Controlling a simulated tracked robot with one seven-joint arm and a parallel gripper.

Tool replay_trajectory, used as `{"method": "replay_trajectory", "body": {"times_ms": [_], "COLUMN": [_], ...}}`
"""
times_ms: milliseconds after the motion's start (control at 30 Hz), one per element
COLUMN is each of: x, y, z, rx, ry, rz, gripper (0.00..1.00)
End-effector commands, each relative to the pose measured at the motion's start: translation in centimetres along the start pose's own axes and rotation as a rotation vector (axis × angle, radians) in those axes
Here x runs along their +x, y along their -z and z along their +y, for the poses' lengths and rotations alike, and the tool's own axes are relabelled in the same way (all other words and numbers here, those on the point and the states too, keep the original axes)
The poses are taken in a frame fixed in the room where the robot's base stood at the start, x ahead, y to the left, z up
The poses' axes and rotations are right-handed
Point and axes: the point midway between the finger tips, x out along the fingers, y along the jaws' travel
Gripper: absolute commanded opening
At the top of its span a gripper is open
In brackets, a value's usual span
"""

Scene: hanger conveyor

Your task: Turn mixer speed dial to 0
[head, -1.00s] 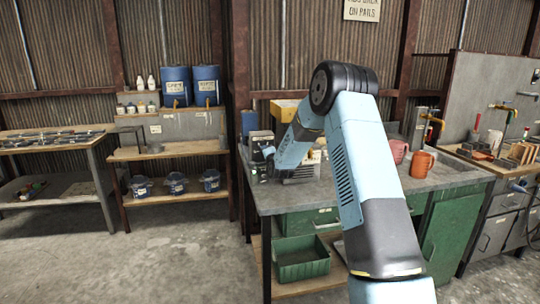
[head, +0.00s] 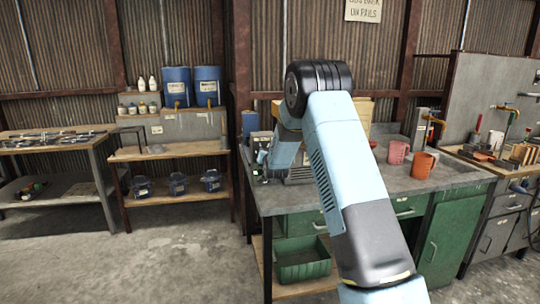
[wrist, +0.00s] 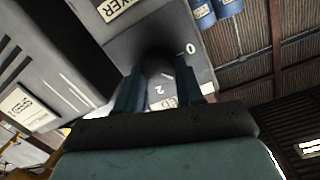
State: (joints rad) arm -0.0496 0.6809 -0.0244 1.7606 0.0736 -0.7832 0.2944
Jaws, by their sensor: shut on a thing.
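The speed dial (wrist: 158,62) is a dark round knob on a grey panel face in the wrist view. A "0" (wrist: 190,48) is printed to its right and a "2" (wrist: 160,89) below it. The dial's pointer is hard to make out. My gripper (wrist: 158,84) has one finger on each side of the dial and is shut on it. In the head view my gripper (head: 264,157) is small, at the grey machine (head: 259,141) on the bench's left end; the dial cannot be made out there.
The bench (head: 375,186) has a grey top. A pink mug (head: 397,152) and an orange mug (head: 423,165) stand to the right of my arm. A green bin (head: 302,260) sits on the shelf below. A "SPEED" label (wrist: 28,108) is on a nearby box.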

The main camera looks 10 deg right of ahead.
Motion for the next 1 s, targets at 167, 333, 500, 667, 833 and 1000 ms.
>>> {"method": "replay_trajectory", "body": {"times_ms": [167,333,500,667,833,1000], "x": [-0.1,-0.1,-0.1,-0.1,-0.09,-0.09], "y": [-0.78,-0.87,-0.95,-0.98,-1.09,-1.19], "z": [-0.38,-0.39,-0.41,-0.41,-0.43,-0.41], "rx": [-0.166,-0.327,-0.488,-0.638,-0.8,-0.955], "ry": [-0.009,-0.022,-0.033,-0.045,-0.056,-0.068], "rz": [-0.004,0.004,0.012,0.02,0.029,0.036], "gripper": [0.07,0.07,0.07,0.07,0.07,0.07]}}
